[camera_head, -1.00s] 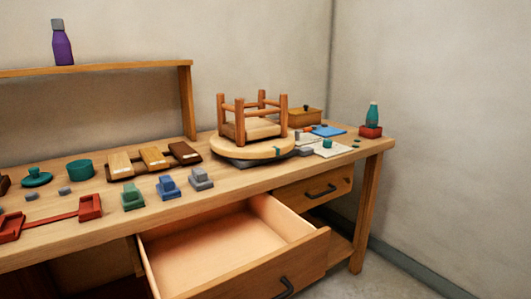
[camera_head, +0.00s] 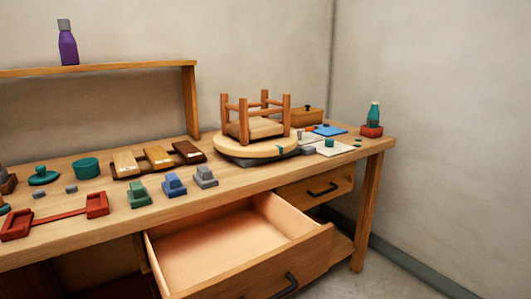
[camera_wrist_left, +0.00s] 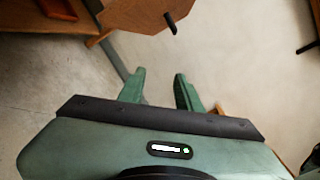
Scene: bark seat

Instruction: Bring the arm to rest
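My left gripper (camera_wrist_left: 160,88) shows in the left wrist view. Its two green fingers are apart with nothing between them. It is over the floor, and a wooden drawer front (camera_wrist_left: 140,14) with a dark handle is at the top of that view. Neither arm shows in the head view, and my right gripper is in neither view.
The bench drawer (camera_head: 235,262) stands pulled out and looks empty. An upturned stool (camera_head: 256,130) rests on a round board (camera_head: 232,150) on the workbench (camera_head: 230,188). Floor (camera_head: 385,272) is clear at right.

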